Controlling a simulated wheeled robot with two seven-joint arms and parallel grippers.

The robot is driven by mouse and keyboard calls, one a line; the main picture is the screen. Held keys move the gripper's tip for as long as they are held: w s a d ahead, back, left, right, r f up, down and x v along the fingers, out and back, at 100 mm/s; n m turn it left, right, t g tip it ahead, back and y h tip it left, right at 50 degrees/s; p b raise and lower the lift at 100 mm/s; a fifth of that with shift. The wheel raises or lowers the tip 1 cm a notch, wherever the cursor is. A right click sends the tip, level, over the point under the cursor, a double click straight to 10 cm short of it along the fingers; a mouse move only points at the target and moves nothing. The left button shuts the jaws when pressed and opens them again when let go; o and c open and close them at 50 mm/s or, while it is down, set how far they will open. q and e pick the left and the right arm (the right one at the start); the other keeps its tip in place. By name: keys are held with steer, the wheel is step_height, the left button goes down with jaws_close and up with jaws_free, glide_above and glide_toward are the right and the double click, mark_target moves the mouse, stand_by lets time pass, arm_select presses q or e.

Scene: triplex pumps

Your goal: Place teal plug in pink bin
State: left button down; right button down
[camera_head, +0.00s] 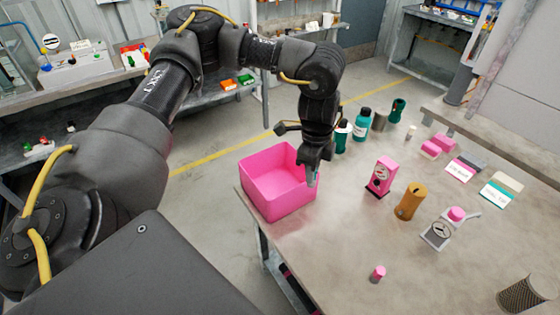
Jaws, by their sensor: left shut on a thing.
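The pink bin (262,197) is an open box at the table's left edge. My left gripper (313,168) points down over the bin's right rim. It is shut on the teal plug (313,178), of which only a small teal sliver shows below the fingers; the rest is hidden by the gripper. Whether the plug is inside the rim or just above it I cannot tell. My right gripper is not in view.
On the grey table (330,260), bottles including a teal one (361,126) stand behind the gripper. A pink gauge block (381,176), a brown cylinder (410,201) and a white gauge part (441,232) stand right. A small pink plug (377,274) is nearer. The table's front is mostly clear.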

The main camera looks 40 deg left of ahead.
arm_select(q)
steer(key=w+a+f+m+b, duration=0.1)
steer(key=w+a+f+m, duration=0.1)
steer(key=a+m, duration=0.3)
steer(key=w+a+f+m+b, duration=0.1)
steer(key=w+a+f+m, duration=0.15)
steer(key=a, duration=0.35)
steer(key=m+b, duration=0.1)
glide_above(286, 187)
step_height(286, 187, down, 9)
steer(key=shift+r, duration=0.1)
steer(key=shift+a+f, duration=0.15)
steer(key=shift+f, duration=0.25)
steer(key=shift+r, duration=0.1)
